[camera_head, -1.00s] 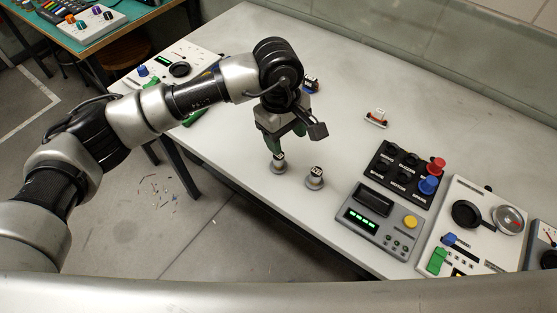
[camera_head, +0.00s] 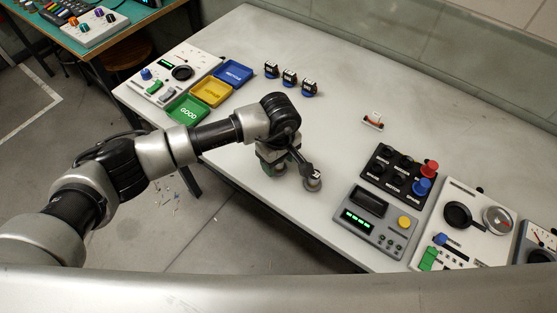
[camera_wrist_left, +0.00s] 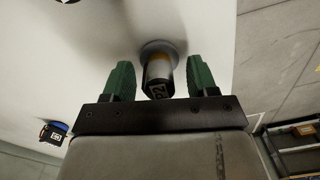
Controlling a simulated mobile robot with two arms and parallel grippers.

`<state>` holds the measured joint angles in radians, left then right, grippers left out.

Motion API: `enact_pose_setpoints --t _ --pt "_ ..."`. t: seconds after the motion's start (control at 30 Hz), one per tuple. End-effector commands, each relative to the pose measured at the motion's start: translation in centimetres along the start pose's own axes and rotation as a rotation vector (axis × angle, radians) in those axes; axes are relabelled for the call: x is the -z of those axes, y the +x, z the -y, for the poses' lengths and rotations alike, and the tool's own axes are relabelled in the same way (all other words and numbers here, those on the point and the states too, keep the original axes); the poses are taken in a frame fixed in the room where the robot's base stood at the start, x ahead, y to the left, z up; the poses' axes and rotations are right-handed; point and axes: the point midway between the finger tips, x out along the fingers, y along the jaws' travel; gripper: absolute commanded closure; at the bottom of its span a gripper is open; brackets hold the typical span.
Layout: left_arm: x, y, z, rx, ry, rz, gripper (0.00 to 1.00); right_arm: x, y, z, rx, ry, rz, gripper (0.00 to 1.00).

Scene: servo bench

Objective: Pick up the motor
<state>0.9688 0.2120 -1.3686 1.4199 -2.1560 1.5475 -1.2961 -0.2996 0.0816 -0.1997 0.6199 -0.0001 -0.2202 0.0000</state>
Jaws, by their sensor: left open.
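My left gripper (camera_head: 273,167) is low over the white bench near its front edge, pointing down. In the head view this motor is hidden by my gripper. My right gripper is not in view.
Green (camera_head: 172,117), yellow (camera_head: 196,101) and blue (camera_head: 218,84) trays lie at left. Three small blue-based units (camera_head: 289,76) stand behind. A black socket block (camera_head: 378,176) and grey tester (camera_head: 352,232) are at right. The bench's middle is clear.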

Motion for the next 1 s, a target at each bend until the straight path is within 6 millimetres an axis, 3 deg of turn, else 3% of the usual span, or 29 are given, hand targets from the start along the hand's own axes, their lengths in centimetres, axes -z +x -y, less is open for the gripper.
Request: enact_pose_setpoints --t 0.23,0.57,1.0 --pt "0.0 0.1 0.0 -0.001 0.000 0.000 0.45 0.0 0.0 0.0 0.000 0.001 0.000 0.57" --pt "0.0 0.1 0.0 -0.001 -0.001 0.000 0.95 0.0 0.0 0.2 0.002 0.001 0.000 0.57" --pt "0.1 -1.0 -0.1 -0.005 -0.001 -0.002 0.97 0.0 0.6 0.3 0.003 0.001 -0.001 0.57"
